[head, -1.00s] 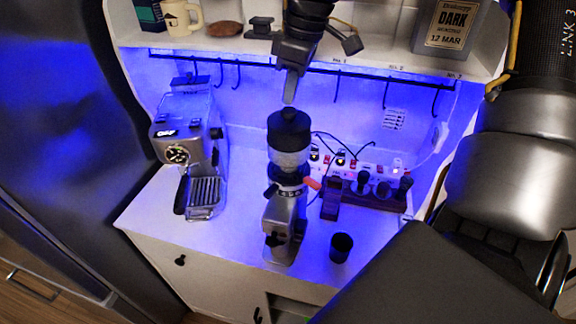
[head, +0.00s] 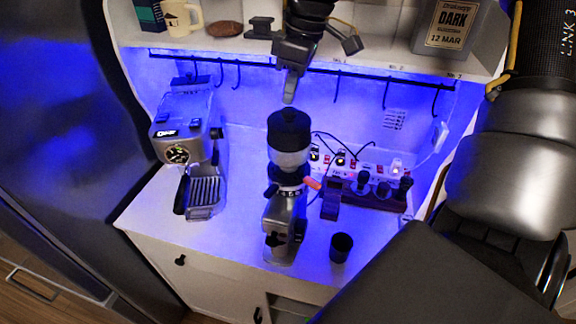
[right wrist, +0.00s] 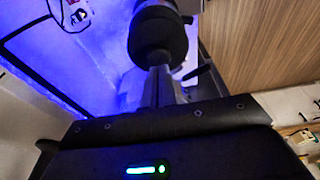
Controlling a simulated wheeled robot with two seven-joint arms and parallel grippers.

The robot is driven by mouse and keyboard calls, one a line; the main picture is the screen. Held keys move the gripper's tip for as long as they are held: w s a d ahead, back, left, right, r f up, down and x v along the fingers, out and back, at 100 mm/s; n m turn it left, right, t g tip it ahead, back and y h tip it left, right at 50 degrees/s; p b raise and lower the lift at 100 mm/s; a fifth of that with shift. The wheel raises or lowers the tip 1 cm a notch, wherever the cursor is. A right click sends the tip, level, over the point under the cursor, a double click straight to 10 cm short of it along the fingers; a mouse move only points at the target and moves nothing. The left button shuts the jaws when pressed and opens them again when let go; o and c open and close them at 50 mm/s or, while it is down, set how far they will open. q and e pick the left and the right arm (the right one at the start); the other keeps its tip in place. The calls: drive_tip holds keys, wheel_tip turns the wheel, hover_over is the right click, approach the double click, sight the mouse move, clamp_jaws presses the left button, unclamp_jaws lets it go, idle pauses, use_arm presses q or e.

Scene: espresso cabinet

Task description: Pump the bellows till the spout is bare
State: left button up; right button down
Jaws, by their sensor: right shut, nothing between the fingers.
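The grinder (head: 285,212) stands upright on the counter's middle, with a clear hopper section (head: 289,159) and the black bellows (head: 289,128) on top. The spout (head: 275,240) is on the grinder's lower front; it is dark and too small to tell whether grounds cling to it. My right gripper (head: 290,92) points down with shut, empty fingers just above the bellows. In the right wrist view the fingers (right wrist: 160,72) reach the dark round bellows (right wrist: 158,35); I cannot tell whether they touch. My left gripper is not in view.
An espresso machine (head: 188,150) stands left of the grinder. A black cup (head: 341,247) stands at its right, before a dark rack of tools (head: 370,190) and a power strip. A hook rail (head: 400,77) and the shelf with a mug (head: 182,17) and tin (head: 446,25) are above.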

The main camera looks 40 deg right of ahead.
drive_tip(key=shift+f+b, duration=1.4)
drive_tip(key=shift+b, duration=0.15)
idle(0.5)
idle(0.4)
drive_tip(key=shift+r+p, duration=1.9)
drive_tip(key=shift+r, duration=1.65)
drive_tip(key=shift+f, duration=0.1)
